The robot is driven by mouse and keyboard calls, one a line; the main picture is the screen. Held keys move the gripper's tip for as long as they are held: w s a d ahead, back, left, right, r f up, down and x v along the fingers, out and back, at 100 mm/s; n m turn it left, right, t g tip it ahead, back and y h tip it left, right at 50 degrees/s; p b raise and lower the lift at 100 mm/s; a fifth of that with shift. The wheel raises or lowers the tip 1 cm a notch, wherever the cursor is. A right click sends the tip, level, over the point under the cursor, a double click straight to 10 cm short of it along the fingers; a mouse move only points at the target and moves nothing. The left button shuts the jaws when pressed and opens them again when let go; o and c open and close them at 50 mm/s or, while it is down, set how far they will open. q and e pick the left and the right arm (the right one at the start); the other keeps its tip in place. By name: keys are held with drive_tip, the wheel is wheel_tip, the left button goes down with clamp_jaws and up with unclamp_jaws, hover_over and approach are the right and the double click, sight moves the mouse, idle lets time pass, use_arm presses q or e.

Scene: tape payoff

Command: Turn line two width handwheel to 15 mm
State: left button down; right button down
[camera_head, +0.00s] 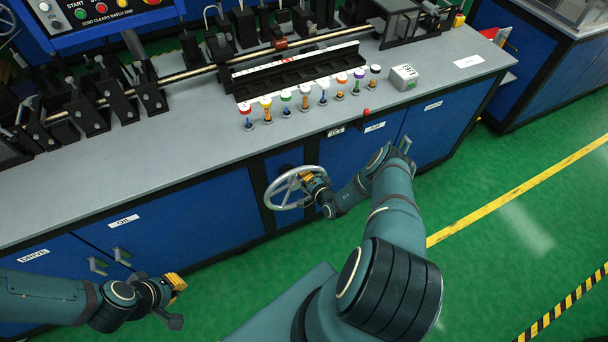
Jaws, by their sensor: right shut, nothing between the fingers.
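A silver handwheel (272,195) with spokes stands upright on the blue cabinet front, below the bench edge. My right gripper (309,178) is at the right side of this wheel, overlapping its rim in the view; it is shut with nothing held. I cannot tell whether it touches the rim.
A row of several small colour-capped knobs (306,96) stands along the bench top. The bench (190,145) has a clear front strip. Cabinet doors carry handles, one (97,266) near my left arm. Green floor lies open to the right.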

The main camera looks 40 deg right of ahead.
drive_tip(key=shift+s+a+f, duration=0.1)
drive_tip(key=shift+a, duration=0.05)
idle(0.3)
drive_tip(key=c, duration=0.9)
unclamp_jaws()
drive_tip(key=shift+c, duration=0.2)
drive_tip(key=v, duration=1.2)
